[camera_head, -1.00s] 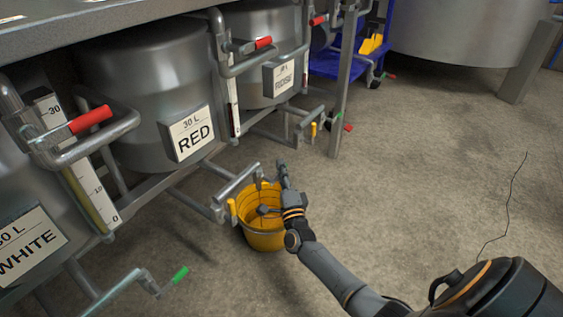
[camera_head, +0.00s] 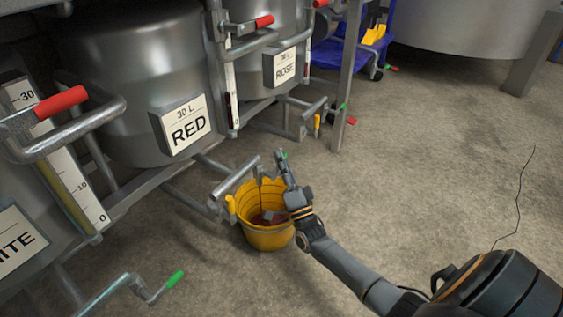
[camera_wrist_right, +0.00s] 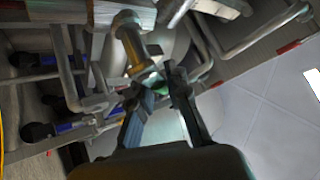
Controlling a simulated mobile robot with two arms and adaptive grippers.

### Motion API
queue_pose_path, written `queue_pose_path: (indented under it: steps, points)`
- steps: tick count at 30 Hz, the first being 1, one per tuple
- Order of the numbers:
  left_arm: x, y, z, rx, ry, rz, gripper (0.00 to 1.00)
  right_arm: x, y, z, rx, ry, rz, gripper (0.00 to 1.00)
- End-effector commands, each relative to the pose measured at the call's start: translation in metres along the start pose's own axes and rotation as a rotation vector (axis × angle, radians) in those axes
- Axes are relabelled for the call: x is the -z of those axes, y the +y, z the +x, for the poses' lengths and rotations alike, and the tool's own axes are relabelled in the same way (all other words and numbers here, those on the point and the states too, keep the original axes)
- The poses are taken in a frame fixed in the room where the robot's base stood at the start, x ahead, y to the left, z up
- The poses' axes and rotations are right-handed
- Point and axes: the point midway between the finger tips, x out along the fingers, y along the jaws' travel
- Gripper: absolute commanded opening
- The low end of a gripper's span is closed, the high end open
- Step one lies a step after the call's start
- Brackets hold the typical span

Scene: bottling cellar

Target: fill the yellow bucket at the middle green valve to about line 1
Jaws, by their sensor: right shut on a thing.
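The yellow bucket (camera_head: 268,238) stands on the floor below the pipe end of the RED tank. Dark red liquid (camera_head: 268,218) shows low inside it, and a thin dark line drops from the pipe into it. I cannot read its level lines. My right gripper (camera_head: 283,166) is at the bucket's far right rim, shut on the middle valve's green handle (camera_head: 284,154). The handle shows between my fingers in the right wrist view (camera_wrist_right: 157,87). My gripper hides most of the handle. My left gripper is out of view.
The RED tank (camera_head: 140,70) stands behind, with WHITE at left and ROSE at right. Another green valve handle (camera_head: 175,279) is at lower left. Red-handled levers and pipes stick out from the frame. A blue cart (camera_head: 345,55) stands behind.

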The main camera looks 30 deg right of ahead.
Motion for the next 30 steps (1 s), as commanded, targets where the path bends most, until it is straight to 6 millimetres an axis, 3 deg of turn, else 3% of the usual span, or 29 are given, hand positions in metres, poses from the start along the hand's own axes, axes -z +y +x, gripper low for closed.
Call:
queue_pose_path:
  steps: [10,11,14,23,30]
  points:
    - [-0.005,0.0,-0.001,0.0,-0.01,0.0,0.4,-0.002,-0.001,-0.001,0.002,-0.003,0.001,0.0]
    - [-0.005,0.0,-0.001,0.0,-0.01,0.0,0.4,-0.002,-0.001,-0.001,0.002,-0.003,0.001,0.21]
    - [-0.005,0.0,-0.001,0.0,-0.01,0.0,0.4,-0.002,-0.001,-0.001,0.002,-0.003,0.001,0.38]
    - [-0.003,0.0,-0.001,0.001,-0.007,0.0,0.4,-0.001,0.0,-0.002,0.001,-0.001,0.0,0.38]
    - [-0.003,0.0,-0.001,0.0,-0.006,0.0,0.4,-0.002,0.001,-0.033,-0.003,-0.004,0.0,0.38]
